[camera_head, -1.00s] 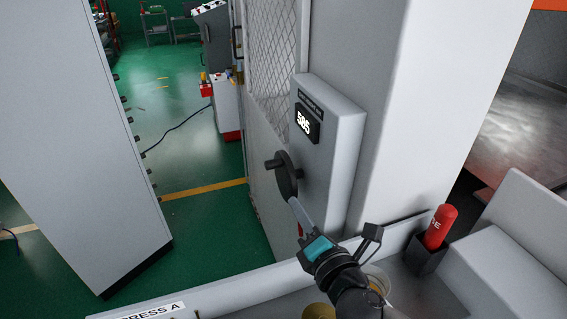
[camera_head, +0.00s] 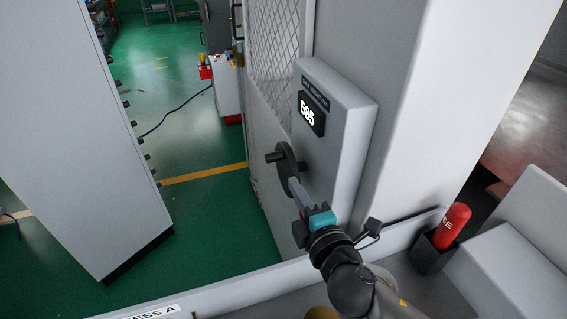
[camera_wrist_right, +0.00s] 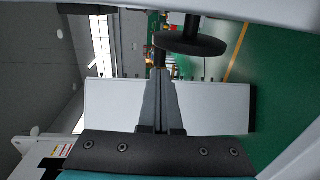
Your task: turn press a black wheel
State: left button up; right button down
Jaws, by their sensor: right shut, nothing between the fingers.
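The black wheel (camera_head: 286,165) is a dark disc with a short handle, on the side of a grey press box (camera_head: 340,130). In the right wrist view, the shut fingertips (camera_wrist_right: 159,72) point up beside the wheel's disc (camera_wrist_right: 190,44). I cannot tell whether they touch it. The fingers hide part of the wheel in the head view. My left gripper is out of view.
A grey cabinet (camera_head: 75,130) stands on the left, with green floor between it and the press. A red cylinder (camera_head: 453,222) sits in a dark holder at the right. A light ledge labelled as a press (camera_head: 150,312) runs along the front.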

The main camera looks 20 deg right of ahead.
aim_at(279, 157)
jog(key=w, duration=0.3)
jog(key=w+p, duration=0.1)
jog(key=w, duration=0.2)
jog(key=shift+w+a+f, duration=0.1)
jog(key=shift+w+f, duration=0.05)
jog(key=shift+f, duration=0.05)
jog(key=shift+w+f, duration=0.15)
jog(key=shift+w, duration=0.65)
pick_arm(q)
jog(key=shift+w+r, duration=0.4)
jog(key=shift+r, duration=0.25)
pick_arm(e)
jog(key=shift+w+r, duration=0.2)
jog(key=shift+w, duration=0.1)
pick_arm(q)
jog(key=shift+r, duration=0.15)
pick_arm(e)
jog(key=shift+w, duration=0.35)
pick_arm(q)
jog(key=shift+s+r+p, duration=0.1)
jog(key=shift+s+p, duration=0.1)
jog(key=shift+p, duration=0.1)
pick_arm(e)
jog(key=shift+s, duration=0.1)
